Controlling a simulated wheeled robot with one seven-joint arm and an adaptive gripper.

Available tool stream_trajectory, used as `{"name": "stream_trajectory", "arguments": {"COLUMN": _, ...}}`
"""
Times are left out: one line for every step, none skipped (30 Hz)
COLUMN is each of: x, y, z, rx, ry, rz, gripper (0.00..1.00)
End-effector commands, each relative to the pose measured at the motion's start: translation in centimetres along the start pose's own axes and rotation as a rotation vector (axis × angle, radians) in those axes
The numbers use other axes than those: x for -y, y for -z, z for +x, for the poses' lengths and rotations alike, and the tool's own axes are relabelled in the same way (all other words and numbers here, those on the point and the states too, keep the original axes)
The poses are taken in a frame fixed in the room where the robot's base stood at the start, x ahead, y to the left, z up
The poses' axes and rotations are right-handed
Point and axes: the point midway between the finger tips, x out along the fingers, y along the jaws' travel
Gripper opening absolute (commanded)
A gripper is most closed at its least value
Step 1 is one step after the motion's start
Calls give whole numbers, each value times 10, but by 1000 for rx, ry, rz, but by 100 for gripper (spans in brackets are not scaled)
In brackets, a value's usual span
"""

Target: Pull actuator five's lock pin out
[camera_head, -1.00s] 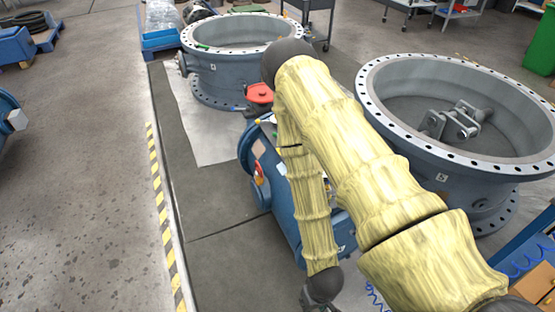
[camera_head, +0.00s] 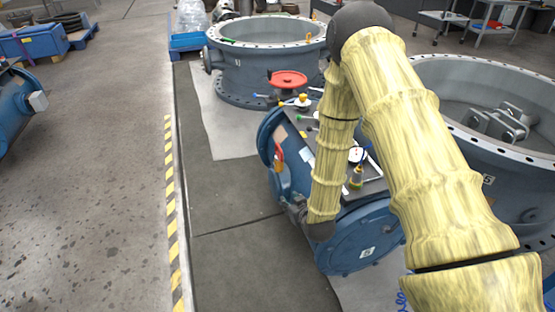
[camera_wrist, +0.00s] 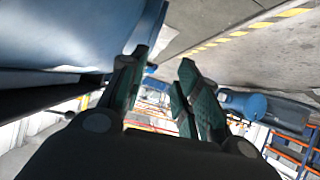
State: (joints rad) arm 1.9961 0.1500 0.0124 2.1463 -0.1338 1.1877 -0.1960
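A blue actuator (camera_head: 360,236) lies on the floor mat in the middle of the head view, with a small white label on its near round end; I cannot read the label for certain. A red handle-like part (camera_head: 279,157) shows on its left side. I cannot clearly make out the lock pin in either view. My gripper (camera_head: 295,211) is low at the actuator's left side, below the red part, partly hidden by my forearm. In the wrist view my gripper (camera_wrist: 163,62) has its green-padded fingers apart, with nothing seen between them. A large blue surface (camera_wrist: 60,35) is close on the left.
Small tools and a yellow-topped bottle (camera_head: 356,177) lie on the actuator's dark top. A red handwheel (camera_head: 288,79) is behind it. Grey valve bodies stand behind (camera_head: 262,70) and at right (camera_head: 450,85).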

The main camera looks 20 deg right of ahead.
Motion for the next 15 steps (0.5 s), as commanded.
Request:
{"name": "stream_trajectory", "arguments": {"x": -4, "y": 1, "z": 19, "rx": -52, "ry": -8, "rz": -8, "gripper": 32}}
{"name": "stream_trajectory", "arguments": {"x": -6, "y": 8, "z": 25, "rx": -82, "ry": -12, "rz": -13, "gripper": 32}}
{"name": "stream_trajectory", "arguments": {"x": -10, "y": 17, "z": 34, "rx": -123, "ry": -18, "rz": -21, "gripper": 32}}
{"name": "stream_trajectory", "arguments": {"x": -12, "y": 24, "z": 40, "rx": -153, "ry": -22, "rz": -27, "gripper": 32}}
{"name": "stream_trajectory", "arguments": {"x": -14, "y": 30, "z": 46, "rx": -184, "ry": -27, "rz": -34, "gripper": 32}}
{"name": "stream_trajectory", "arguments": {"x": -18, "y": 40, "z": 53, "rx": -224, "ry": -33, "rz": -42, "gripper": 32}}
{"name": "stream_trajectory", "arguments": {"x": -20, "y": 47, "z": 58, "rx": -254, "ry": -39, "rz": -47, "gripper": 32}}
{"name": "stream_trajectory", "arguments": {"x": -23, "y": 53, "z": 62, "rx": -281, "ry": -44, "rz": -52, "gripper": 32}}
{"name": "stream_trajectory", "arguments": {"x": -26, "y": 62, "z": 67, "rx": -318, "ry": -52, "rz": -59, "gripper": 32}}
{"name": "stream_trajectory", "arguments": {"x": -29, "y": 69, "z": 70, "rx": -344, "ry": -57, "rz": -65, "gripper": 32}}
{"name": "stream_trajectory", "arguments": {"x": -31, "y": 75, "z": 73, "rx": -369, "ry": -62, "rz": -70, "gripper": 32}}
{"name": "stream_trajectory", "arguments": {"x": -34, "y": 82, "z": 76, "rx": -398, "ry": -68, "rz": -75, "gripper": 32}}
{"name": "stream_trajectory", "arguments": {"x": -35, "y": 87, "z": 78, "rx": -418, "ry": -72, "rz": -79, "gripper": 32}}
{"name": "stream_trajectory", "arguments": {"x": -37, "y": 92, "z": 80, "rx": -437, "ry": -76, "rz": -83, "gripper": 32}}
{"name": "stream_trajectory", "arguments": {"x": -39, "y": 98, "z": 81, "rx": -459, "ry": -80, "rz": -87, "gripper": 32}}
